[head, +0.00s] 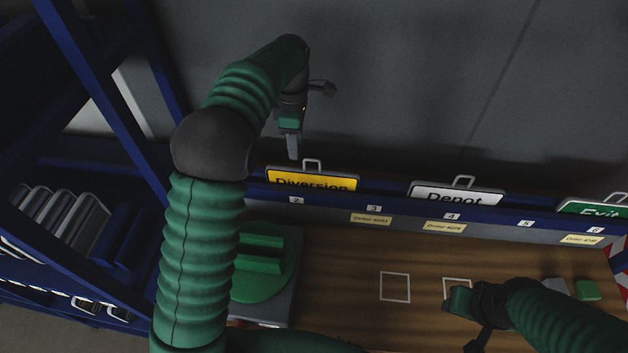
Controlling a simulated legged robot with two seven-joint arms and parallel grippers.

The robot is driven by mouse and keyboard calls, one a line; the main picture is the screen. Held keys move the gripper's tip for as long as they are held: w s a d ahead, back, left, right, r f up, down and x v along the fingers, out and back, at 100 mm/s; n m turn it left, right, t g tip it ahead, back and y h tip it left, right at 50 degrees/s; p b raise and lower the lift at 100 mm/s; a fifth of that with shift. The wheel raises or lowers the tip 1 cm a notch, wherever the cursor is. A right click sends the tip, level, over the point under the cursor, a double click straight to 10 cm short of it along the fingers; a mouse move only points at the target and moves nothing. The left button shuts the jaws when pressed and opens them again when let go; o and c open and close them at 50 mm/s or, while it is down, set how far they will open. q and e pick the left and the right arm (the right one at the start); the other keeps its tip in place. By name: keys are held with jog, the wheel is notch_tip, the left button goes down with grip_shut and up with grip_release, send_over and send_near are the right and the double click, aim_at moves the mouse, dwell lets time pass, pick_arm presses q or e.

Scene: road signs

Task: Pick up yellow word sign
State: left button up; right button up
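The yellow word sign (318,180) reads "Diversion" and stands in the blue rack at the back of the table, near the label 2. Its lower part is hidden behind the rack's front edge. A small pale handle loop rises from its top. My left gripper (292,148) points down just above and left of the sign, close to the handle and seemingly apart from it. I cannot tell how far its fingers are open. My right gripper (452,300) is low over the wooden table at the right, and its fingers are not clear.
A white "Depot" sign (457,194) and a green "Exit" sign (595,208) stand in the same rack (400,210). A green round fixture (262,283) sits at the table's left. A blue shelf (100,240) with several signs is at the left. The wooden table's (340,270) middle is clear.

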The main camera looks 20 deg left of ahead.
aim_at(296, 169)
pick_arm(q)
jog(key=f, duration=0.4)
jog(key=w+f, duration=0.1)
jog(key=f, duration=0.2)
jog(key=shift+a+f+p, duration=0.1)
jog(key=shift+a+p, duration=0.15)
jog(key=shift+p, duration=0.05)
jog(key=f, duration=0.1)
jog(key=s+f+p, duration=0.1)
jog(key=f, duration=0.2)
jog(key=shift+s+f, duration=0.25)
jog(key=shift+w+d+f, duration=0.2)
jog(key=shift+f, duration=0.05)
jog(key=c, duration=0.4)
jog(key=shift+a, duration=0.15)
grip_shut()
pick_arm(e)
jog(key=shift+w+a+r, duration=0.15)
jog(key=shift+r, duration=0.35)
jog(key=shift+w+a+r, duration=0.1)
jog(key=shift+r, duration=0.4)
pick_arm(q)
jog(key=shift+r, duration=0.1)
